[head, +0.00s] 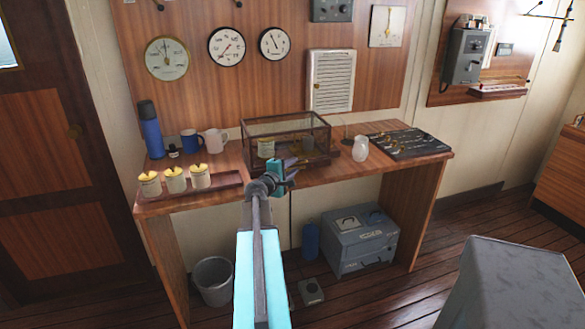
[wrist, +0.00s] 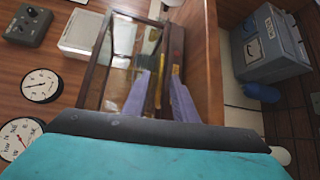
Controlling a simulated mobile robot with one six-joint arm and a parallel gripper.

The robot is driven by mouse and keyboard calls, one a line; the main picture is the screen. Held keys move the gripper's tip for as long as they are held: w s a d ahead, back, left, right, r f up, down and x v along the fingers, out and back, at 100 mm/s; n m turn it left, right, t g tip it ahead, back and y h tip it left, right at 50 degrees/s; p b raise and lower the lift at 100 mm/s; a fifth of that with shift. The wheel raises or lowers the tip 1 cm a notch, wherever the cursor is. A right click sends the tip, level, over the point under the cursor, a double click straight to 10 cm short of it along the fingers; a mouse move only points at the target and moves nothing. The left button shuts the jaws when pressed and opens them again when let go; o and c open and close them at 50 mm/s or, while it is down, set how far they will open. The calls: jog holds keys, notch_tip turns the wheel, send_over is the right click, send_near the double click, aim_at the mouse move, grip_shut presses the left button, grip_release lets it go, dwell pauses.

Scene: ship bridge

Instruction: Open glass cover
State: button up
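The glass cover (head: 288,128) is a clear box with a dark wooden frame on the desk, and it looks closed. Its frame and panes also fill the middle of the wrist view (wrist: 92,88). A pale cup-like thing shows through the glass. My gripper (head: 291,163) is at the cover's front lower edge in the head view. In the wrist view its two purple fingers (wrist: 161,76) are spread apart, with part of the case's dark wooden edge seen between them. I cannot tell whether they touch it.
A tray (head: 226,190) with 3 yellow-topped cups stands left. A blue flask (head: 150,130) and two mugs stand behind it. A white jar (head: 360,148) and a dark tool board (head: 410,143) are right of the cover. A grey-blue box (head: 360,243) sits below the desk.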

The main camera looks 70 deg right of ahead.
jog(key=shift+d+f, duration=0.1)
jog(key=shift+d, duration=0.7)
grip_shut()
dwell(1.0)
